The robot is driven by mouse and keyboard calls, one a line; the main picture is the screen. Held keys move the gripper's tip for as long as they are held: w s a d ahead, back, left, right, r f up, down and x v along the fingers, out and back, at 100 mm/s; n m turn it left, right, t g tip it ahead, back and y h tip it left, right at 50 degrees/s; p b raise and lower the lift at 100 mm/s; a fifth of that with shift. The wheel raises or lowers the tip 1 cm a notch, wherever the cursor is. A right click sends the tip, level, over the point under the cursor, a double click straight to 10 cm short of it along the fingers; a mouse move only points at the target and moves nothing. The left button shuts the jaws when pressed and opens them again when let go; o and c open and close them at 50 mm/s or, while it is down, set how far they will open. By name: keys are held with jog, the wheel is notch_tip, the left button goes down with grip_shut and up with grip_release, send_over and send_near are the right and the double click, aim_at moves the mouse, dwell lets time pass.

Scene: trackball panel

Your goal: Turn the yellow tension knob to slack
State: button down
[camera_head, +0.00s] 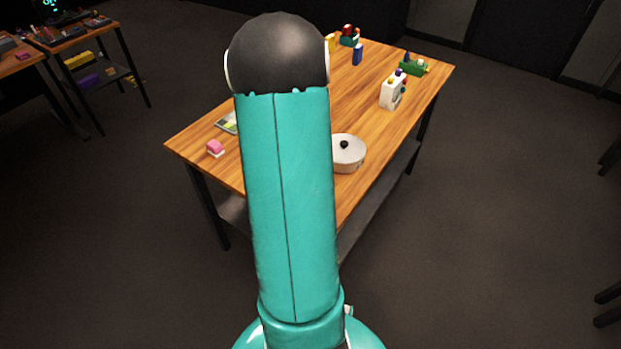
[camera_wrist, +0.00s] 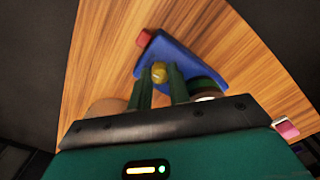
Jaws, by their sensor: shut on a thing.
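The yellow knob (camera_wrist: 159,69) shows in the wrist view on a blue panel (camera_wrist: 188,59) that lies on the wooden table. The fingertips of my gripper (camera_wrist: 159,76) stand on either side of the knob, and my gripper is shut on it. A red piece (camera_wrist: 144,38) sits at the panel's far left corner. A dark green round part (camera_wrist: 208,85) is at its right, partly covered by my gripper. In the head view my teal arm hides the panel, the knob and my gripper. I cannot read any slack mark.
The wooden table (camera_head: 405,116) holds a pale pot (camera_head: 347,160), a white device (camera_head: 392,92), a green block (camera_head: 413,67), a blue piece (camera_head: 357,54) and a pink block (camera_head: 215,147). The pink block also shows in the wrist view (camera_wrist: 286,128).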

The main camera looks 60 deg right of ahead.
dwell(0.3)
jog(key=c, duration=1.3)
grip_release()
notch_tip(320, 180, up, 14)
jog(key=shift+f, duration=0.1)
